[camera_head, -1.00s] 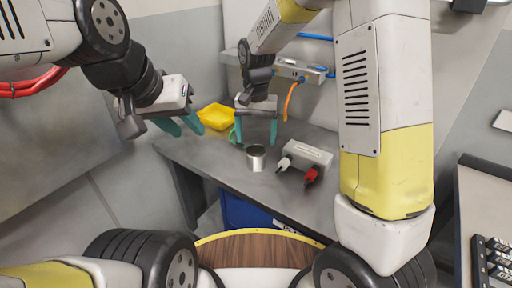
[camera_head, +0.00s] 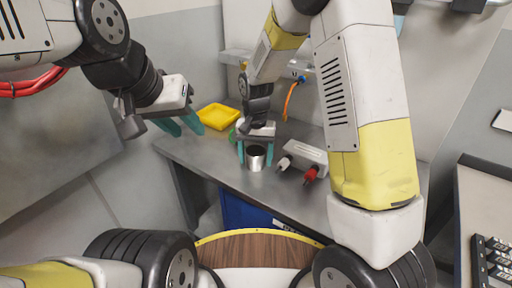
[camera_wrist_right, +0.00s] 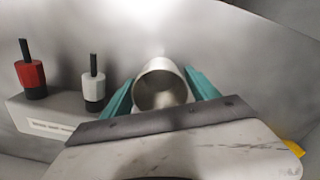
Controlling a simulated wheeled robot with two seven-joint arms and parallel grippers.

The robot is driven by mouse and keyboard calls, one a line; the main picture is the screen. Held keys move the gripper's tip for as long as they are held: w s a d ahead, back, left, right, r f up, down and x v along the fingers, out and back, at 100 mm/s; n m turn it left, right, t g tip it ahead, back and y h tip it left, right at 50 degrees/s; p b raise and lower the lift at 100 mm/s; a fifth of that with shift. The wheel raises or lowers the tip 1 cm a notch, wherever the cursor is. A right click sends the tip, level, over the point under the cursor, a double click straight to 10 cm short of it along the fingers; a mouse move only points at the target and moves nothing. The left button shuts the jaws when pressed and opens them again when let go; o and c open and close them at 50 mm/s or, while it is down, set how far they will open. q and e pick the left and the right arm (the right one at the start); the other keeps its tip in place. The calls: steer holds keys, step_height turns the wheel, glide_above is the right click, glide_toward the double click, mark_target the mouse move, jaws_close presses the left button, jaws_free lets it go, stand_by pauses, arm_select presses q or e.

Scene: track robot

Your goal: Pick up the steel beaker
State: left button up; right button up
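The steel beaker (camera_head: 257,160) stands upright on the grey table (camera_head: 205,161). In the right wrist view the beaker (camera_wrist_right: 161,84) shows its open mouth between the two teal fingers. My right gripper (camera_head: 256,158) is open, with one finger on each side of the beaker. I cannot tell whether the fingers touch its wall. My left gripper (camera_head: 184,126) is open and empty, in the air left of the table and apart from the beaker.
A yellow tray (camera_head: 219,117) lies at the back left. A green object (camera_head: 233,134) is partly hidden behind my right gripper. A grey box (camera_head: 307,153) with red and white plugs stands right of the beaker. A blue bin (camera_head: 240,213) is under the table.

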steer(key=c, duration=1.1)
steer(key=shift+r, duration=0.15)
